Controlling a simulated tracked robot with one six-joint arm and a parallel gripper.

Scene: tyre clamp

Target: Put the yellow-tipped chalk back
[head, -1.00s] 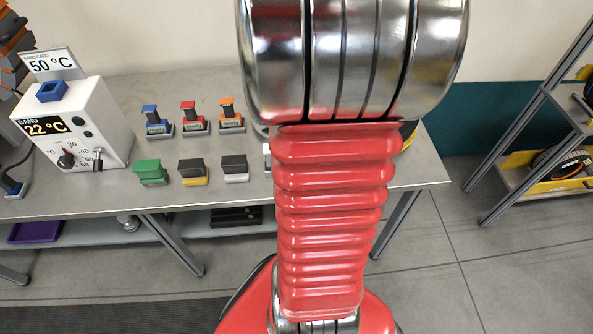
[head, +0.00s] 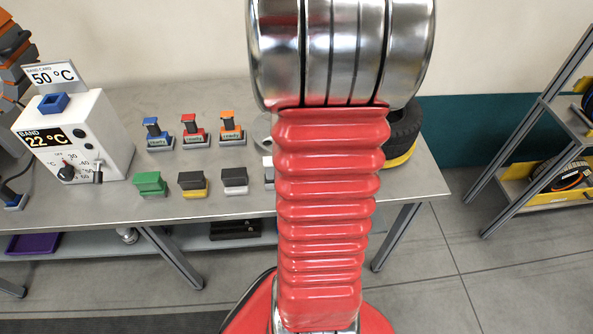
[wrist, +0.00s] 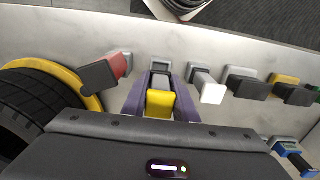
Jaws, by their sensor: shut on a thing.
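The yellow-tipped chalk (wrist: 160,103) is between the two purple fingers of my gripper (wrist: 160,86) in the wrist view. My gripper is shut on it, with the yellow end toward the camera. A grey socket-like holder (wrist: 161,65) shows just beyond the chalk on the bench. I cannot tell whether the chalk touches it. In the head view my gripper and the chalk are hidden behind my arm.
A white-ended piece (wrist: 211,93) stands close right of the gripper, and a red piece with a dark end (wrist: 105,73) left. A tyre on a yellow ring (head: 403,135) is at the bench's right. Several blocks and stamps stand left, beside the heater box (head: 75,140).

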